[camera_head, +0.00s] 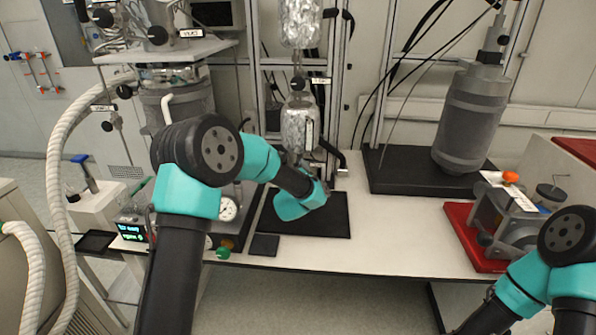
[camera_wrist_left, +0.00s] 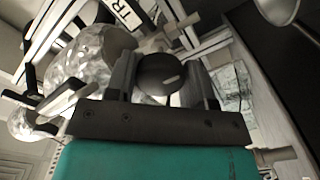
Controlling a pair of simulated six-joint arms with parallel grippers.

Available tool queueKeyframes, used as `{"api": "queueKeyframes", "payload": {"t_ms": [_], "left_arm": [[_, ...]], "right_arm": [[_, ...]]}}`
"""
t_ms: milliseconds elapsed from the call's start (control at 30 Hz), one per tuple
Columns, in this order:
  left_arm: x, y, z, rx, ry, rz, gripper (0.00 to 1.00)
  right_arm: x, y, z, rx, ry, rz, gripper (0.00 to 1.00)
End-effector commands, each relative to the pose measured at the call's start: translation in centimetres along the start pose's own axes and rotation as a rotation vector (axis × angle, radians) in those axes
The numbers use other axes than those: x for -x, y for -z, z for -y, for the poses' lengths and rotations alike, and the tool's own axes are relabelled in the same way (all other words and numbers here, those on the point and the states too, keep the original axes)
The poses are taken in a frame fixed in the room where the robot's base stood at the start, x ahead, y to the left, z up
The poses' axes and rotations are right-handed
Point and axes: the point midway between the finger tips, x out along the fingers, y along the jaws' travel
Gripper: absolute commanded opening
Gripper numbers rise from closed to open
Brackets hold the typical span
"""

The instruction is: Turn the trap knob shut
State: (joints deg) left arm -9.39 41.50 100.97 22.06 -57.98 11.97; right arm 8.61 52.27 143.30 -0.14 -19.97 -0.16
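The trap knob (camera_wrist_left: 160,74) is a dark round knob with a pale mark, by a white label with cut-off lettering (camera_wrist_left: 127,13) in the left wrist view. My left gripper (camera_wrist_left: 158,80) has one finger on each side of it. No clear gap shows, but I cannot tell whether the fingers press on it. In the head view a dark knob (camera_head: 297,83) sits between two foil-wrapped vessels (camera_head: 299,126), beside a small label. My left gripper's fingers are hidden there behind its teal wrist, below the lower vessel. My right arm is at the lower right; its gripper is out of frame.
A metal frame (camera_head: 375,85) stands behind the foil vessels. A grey cylinder (camera_head: 469,120) stands on a black base at the right. A red tray (camera_head: 462,237) with a metal device is farther right. A pressure gauge (camera_head: 229,208) is left. The bench's front middle is clear.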

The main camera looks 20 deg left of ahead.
Motion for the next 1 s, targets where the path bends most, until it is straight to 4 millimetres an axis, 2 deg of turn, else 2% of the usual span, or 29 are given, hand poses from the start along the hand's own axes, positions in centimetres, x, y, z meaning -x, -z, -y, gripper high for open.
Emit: {"api": "queueKeyframes", "payload": {"t_ms": [33, 267, 667, 1000], "left_arm": [[0.01, 0.01, 0.00, 0.000, 0.000, 0.000, 0.44], [0.01, 0.01, 0.00, 0.000, 0.000, 0.000, 0.23], [0.02, 0.00, 0.00, -0.053, 0.000, 0.000, 0.23], [0.02, 0.00, 0.00, -0.260, 0.000, 0.000, 0.23]], "right_arm": [[0.00, 0.00, 0.00, 0.000, 0.000, 0.000, 0.43], [0.00, 0.00, 0.00, 0.000, 0.000, 0.000, 0.43], [0.00, 0.00, 0.00, 0.000, 0.000, 0.000, 0.43], [0.00, 0.00, 0.00, 0.000, 0.000, 0.000, 0.43]]}}
